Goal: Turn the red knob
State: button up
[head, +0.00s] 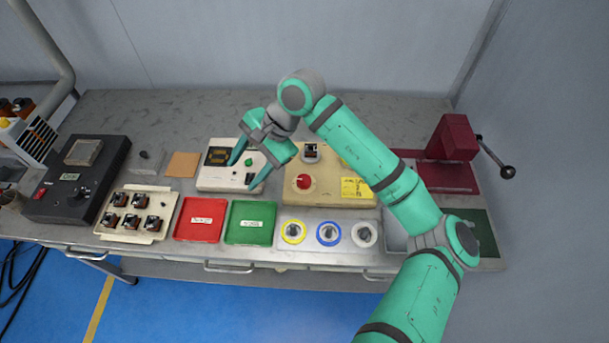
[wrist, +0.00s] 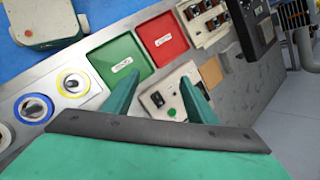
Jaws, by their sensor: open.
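The red knob (head: 304,181) sits on the beige box (head: 325,196) in the middle of the bench, with a white pointer mark beside it. A yellow label (head: 355,188) is to its right on the same box. My gripper (head: 243,174) is open and empty above the white panel (head: 215,181), to the left of the knob. In the wrist view my gripper's fingers (wrist: 162,98) stand apart over the same white panel (wrist: 157,99), which has a green button.
A red tray (head: 201,219) and a green tray (head: 250,222) lie in front of the white panel. Rings in yellow, blue and white (head: 329,234) line the front edge. A dark red press (head: 452,147) stands at right. A rack of small parts (head: 137,214) is at left.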

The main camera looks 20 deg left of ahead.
aim_at(305, 179)
jog(key=w+d+t+h, duration=0.3)
jog(key=w+d+h, duration=0.2)
jog(key=w+d, duration=0.6)
jog(key=shift+n, duration=0.3)
jog(key=f, duration=0.3)
jog(key=s+f, duration=0.1)
jog(key=f, duration=0.7)
jog(key=shift+s+d, duration=0.15)
jog(key=shift+d, duration=0.1)
jog(key=c, duration=1.1)
